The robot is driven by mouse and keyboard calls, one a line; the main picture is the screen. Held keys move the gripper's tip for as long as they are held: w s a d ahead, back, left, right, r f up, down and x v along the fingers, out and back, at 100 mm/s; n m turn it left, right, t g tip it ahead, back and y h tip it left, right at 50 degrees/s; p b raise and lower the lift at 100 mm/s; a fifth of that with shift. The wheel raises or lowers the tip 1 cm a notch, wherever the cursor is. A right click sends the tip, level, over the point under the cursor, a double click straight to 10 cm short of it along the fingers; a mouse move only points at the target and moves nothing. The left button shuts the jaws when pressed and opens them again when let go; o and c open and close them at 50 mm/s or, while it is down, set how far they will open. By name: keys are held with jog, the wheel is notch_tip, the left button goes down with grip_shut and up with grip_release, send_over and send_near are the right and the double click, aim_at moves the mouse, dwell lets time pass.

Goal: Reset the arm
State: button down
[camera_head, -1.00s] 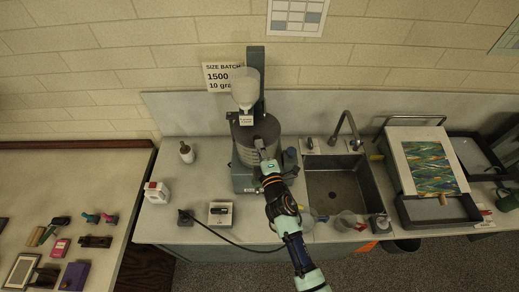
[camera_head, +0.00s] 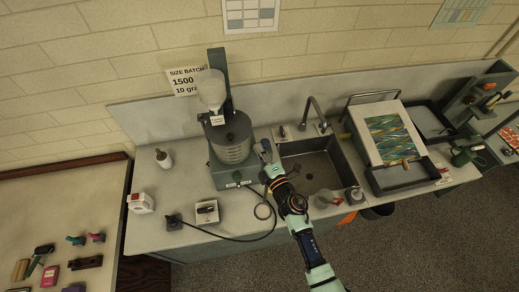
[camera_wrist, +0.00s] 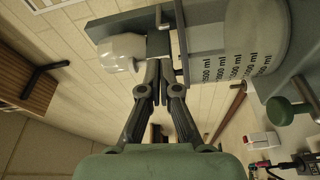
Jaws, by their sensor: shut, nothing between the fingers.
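My gripper (camera_head: 262,150) is at the right side of the grey mixer with a clear, ribbed vessel (camera_head: 232,152), in front of the sink's left edge. In the wrist view my gripper (camera_wrist: 152,68) has its two fingers together and nothing between them. The vessel (camera_wrist: 240,65) with its ml markings fills the upper right of that view. Whether the gripper touches the mixer cannot be told.
The sink (camera_head: 312,168) with its faucet (camera_head: 318,112) lies right of the mixer.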

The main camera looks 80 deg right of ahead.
dwell(0.4)
jog(key=w+a+r+m+y, duration=0.1)
jog(key=w+a+r+m, duration=0.7)
jog(key=w+a+r, duration=0.6)
jog(key=w+a+r+n+y, duration=0.1)
jog(key=a+y, duration=0.6)
jog(key=a, duration=0.9)
jog(key=a+r+n+t+y, duration=0.1)
jog(key=a+r+y, duration=0.2)
jog(key=a, duration=1.3)
jog(key=y, duration=0.3)
jog(key=shift+w+a+r+n+y, duration=0.25)
jog(key=shift+w+a+n+y, duration=0.05)
jog(key=shift+w+y, duration=0.1)
